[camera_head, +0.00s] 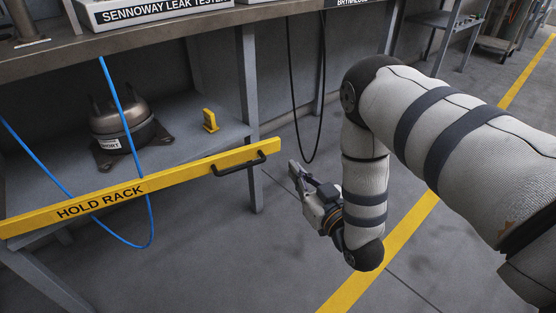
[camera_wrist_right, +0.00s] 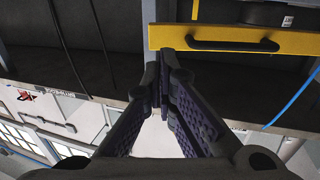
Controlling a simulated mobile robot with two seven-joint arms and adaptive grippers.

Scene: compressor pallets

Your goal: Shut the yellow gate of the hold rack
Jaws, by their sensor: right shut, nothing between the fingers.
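The yellow gate (camera_head: 170,180) is a long bar marked HOLD RACK, running across the front of the lower shelf. Its free right end stands out in front of the rack, apart from the yellow catch (camera_head: 210,120) on the shelf. A black handle (camera_head: 239,164) sits near that end. My right gripper (camera_head: 298,171) is shut and empty, just right of the gate's end and not touching it. In the right wrist view my shut fingers (camera_wrist_right: 168,68) point toward the gate (camera_wrist_right: 290,40) and its handle (camera_wrist_right: 232,45). My left gripper is not in view.
A compressor (camera_head: 122,128) with a tag stands on the lower shelf (camera_head: 190,158). A blue hose (camera_head: 128,135) hangs in front of it, partly behind the gate. A black cable (camera_head: 297,120) loops down behind my right gripper. Open floor (camera_head: 220,250) lies in front.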

